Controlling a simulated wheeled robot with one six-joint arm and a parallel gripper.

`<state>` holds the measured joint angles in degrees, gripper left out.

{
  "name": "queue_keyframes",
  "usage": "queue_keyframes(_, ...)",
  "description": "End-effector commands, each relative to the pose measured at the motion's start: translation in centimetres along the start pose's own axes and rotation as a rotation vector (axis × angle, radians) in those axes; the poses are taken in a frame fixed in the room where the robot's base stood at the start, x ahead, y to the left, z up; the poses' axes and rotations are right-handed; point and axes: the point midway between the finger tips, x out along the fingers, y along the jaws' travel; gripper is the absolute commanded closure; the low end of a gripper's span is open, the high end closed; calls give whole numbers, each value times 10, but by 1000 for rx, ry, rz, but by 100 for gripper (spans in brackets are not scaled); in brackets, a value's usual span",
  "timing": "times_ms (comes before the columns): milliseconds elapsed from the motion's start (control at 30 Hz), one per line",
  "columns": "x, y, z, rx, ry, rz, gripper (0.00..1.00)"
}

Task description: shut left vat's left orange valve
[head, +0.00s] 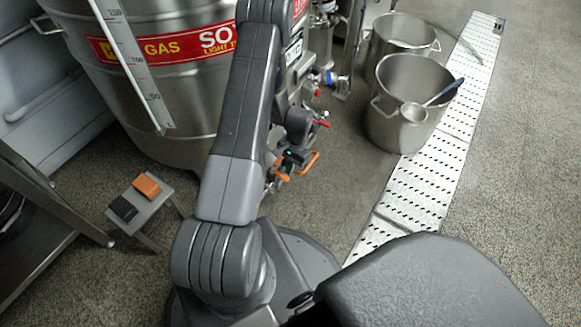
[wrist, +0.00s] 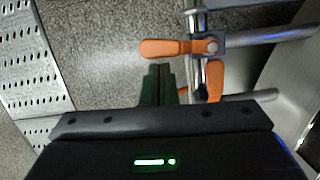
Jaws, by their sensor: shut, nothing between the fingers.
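The big steel vat with a red label (head: 190,100) stands at the left of the head view. Two orange valve handles show in the wrist view. One orange handle (wrist: 172,48) points left across a pipe, away from its pivot bolt. The other orange handle (wrist: 214,80) lies nearer my gripper body, at right angles to the first. In the head view an orange handle (head: 311,163) shows beside my wrist. My gripper (wrist: 161,70) is shut and empty. Its dark green fingertips sit just short of the first handle, apparently apart from it. I cannot tell which handle is the left one.
Steel pipes (wrist: 265,36) run at the right of the wrist view. Two steel pots (head: 395,130) stand on the floor beside a perforated drain cover (head: 425,185). A small stand with an orange and a black button (head: 146,186) is at the left. Speckled floor is open at the right.

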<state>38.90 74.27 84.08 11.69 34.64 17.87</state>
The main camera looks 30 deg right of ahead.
Motion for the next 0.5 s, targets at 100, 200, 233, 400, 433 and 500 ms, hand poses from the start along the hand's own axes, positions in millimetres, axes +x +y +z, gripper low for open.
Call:
queue_keyframes(100,0,0,0,7,0,-2,100)
queue_keyframes(200,0,1,1,26,0,-6,100)
queue_keyframes(233,0,1,2,34,1,-8,100)
queue_keyframes(400,1,2,3,61,1,-15,100)
queue_keyframes(433,1,2,3,65,1,-16,100)
queue_keyframes(500,1,2,4,76,0,-19,100)
